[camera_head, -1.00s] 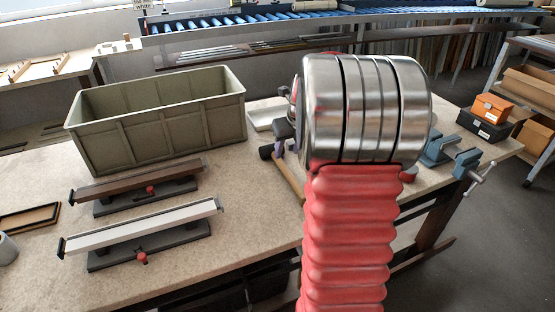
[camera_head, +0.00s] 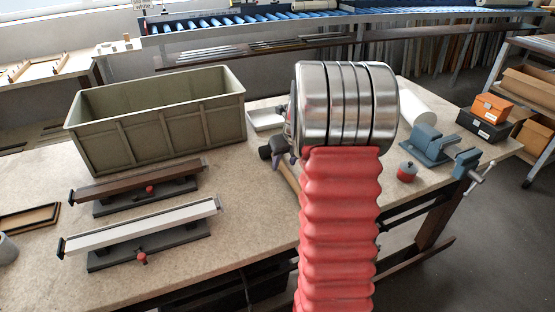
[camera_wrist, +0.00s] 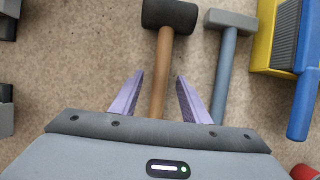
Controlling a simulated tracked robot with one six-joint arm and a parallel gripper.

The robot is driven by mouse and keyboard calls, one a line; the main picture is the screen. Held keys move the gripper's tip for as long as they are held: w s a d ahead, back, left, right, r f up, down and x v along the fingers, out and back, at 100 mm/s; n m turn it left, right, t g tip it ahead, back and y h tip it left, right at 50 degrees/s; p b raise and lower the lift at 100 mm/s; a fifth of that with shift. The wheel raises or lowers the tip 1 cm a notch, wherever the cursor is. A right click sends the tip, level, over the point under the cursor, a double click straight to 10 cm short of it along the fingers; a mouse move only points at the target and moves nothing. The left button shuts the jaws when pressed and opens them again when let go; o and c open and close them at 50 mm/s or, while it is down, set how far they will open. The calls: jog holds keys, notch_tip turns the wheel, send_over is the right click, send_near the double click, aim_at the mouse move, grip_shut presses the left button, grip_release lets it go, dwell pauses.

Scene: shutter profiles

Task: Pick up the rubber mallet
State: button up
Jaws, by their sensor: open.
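The rubber mallet (camera_wrist: 161,60) lies on the bench in the wrist view, with a black head at the top and a wooden handle running down. My gripper (camera_wrist: 160,78) is open, with its two purple fingers on either side of the handle. The fingers look apart from the handle; their height over it is hard to tell. In the head view, my arm hides most of the gripper and mallet. A part of the wooden handle (camera_head: 287,172) and the dark head (camera_head: 266,153) show left of my arm.
A grey hammer (camera_wrist: 226,60) lies right of the mallet. A yellow and blue brush (camera_wrist: 285,50) is farther right. A green bin (camera_head: 160,120) and two profiles on stands are at left.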

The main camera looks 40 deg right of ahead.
aim_at(284, 165)
jog(key=shift+x, duration=1.6)
jog(key=shift+c, duration=0.7)
jog(key=shift+d, duration=0.1)
grip_shut()
